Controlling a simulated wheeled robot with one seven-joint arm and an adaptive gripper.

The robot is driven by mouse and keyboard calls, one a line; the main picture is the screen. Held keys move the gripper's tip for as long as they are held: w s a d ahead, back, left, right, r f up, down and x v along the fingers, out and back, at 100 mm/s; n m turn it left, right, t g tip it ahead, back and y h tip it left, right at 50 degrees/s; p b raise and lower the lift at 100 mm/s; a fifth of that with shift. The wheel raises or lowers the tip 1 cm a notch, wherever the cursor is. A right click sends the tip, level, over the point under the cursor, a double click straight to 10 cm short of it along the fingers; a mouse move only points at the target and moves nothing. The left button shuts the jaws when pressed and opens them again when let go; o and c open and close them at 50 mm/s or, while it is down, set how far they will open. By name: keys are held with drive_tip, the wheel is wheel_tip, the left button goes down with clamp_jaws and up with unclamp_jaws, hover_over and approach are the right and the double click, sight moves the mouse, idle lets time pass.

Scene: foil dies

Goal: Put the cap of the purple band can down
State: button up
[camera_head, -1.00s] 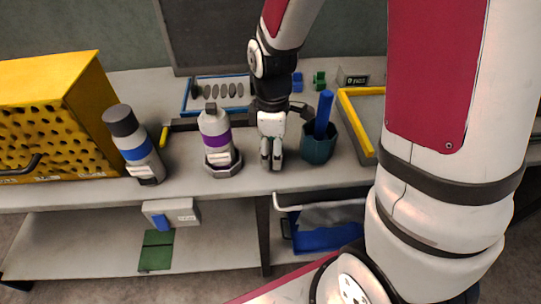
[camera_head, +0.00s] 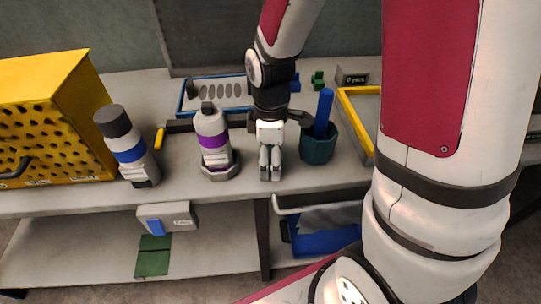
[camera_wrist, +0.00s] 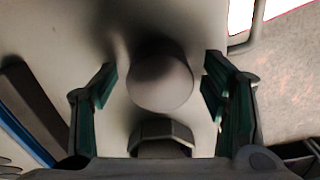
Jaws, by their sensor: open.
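The purple band can (camera_head: 212,141) stands in a hexagonal holder on the bench, with a small dark nozzle bare on top. My gripper (camera_head: 270,176) is just right of it, pointing down near the bench's front edge. In the wrist view, my gripper (camera_wrist: 160,92) is open, its teal-padded fingers on either side of a round grey thing (camera_wrist: 160,78) that looks like the cap. Gaps show between it and both fingers. I cannot tell whether it rests on the bench. In the head view, the fingers mostly hide it.
A teal pot (camera_head: 317,149) holding a blue-handled tool stands close right of my gripper. A blue band can (camera_head: 129,153) with a dark cap stands left, beside a yellow perforated box (camera_head: 60,110). A blue-rimmed tray (camera_head: 184,97) lies behind. A yellow-edged tray (camera_head: 356,119) lies right.

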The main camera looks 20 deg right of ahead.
wheel_tip(320, 180, up, 12)
drive_tip(key=p, duration=0.2)
drive_tip(key=s+r+m+t, duration=0.1)
drive_tip(key=s+r+m, duration=0.3)
drive_tip(key=s, duration=0.5)
drive_tip(key=s+r+m+t, duration=0.2)
drive_tip(key=s+r+m, duration=0.3)
drive_tip(key=s+m, duration=0.3)
drive_tip(key=shift+s+r+m, duration=0.15)
drive_tip(key=shift+s+m, duration=0.15)
drive_tip(key=shift+s, duration=0.35)
drive_tip(key=shift+d, duration=0.1)
drive_tip(key=shift+t, duration=0.6)
wheel_tip(320, 180, up, 5)
drive_tip(key=p, duration=0.3)
drive_tip(key=shift+r+p, duration=0.1)
drive_tip(key=shift+p, duration=0.3)
drive_tip(key=shift+w, duration=0.1)
